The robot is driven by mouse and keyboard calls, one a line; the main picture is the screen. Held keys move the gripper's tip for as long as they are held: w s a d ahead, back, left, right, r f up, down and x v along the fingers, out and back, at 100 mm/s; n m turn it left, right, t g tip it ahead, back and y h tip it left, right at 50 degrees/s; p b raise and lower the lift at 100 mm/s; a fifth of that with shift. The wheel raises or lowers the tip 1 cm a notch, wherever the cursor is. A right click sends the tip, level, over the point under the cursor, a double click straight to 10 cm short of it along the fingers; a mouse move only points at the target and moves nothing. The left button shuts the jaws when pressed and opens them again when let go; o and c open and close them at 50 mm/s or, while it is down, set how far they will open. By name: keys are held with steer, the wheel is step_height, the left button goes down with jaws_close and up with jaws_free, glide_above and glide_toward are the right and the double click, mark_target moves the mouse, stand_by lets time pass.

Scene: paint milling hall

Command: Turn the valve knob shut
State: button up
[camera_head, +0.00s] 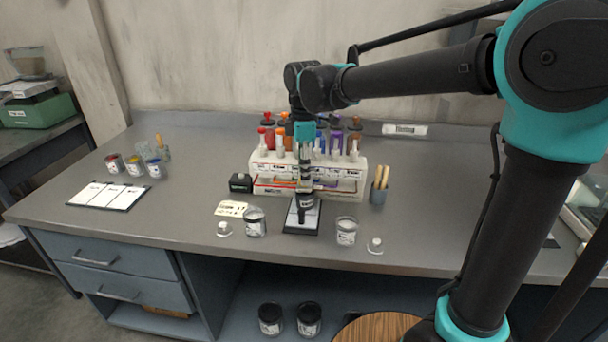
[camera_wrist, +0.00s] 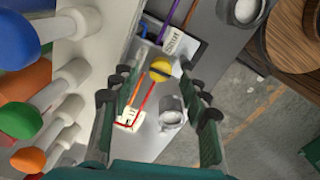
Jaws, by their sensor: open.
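In the head view my gripper (camera_head: 306,200) points down in front of the white rack, over a small dark board (camera_head: 290,230) with a white face. The gripper hides the knob there. It also shows open in the wrist view (camera_wrist: 160,98).
The white rack (camera_head: 345,178) holds several colour-topped bottles close behind my gripper. Open jars stand left (camera_head: 255,222) and right (camera_head: 346,232) of the board. A black box (camera_head: 240,183) and a brush cup (camera_head: 378,192) flank the rack.

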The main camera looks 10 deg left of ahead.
steer(key=shift+f, duration=0.8)
steer(key=shift+c, duration=0.3)
jaws_close()
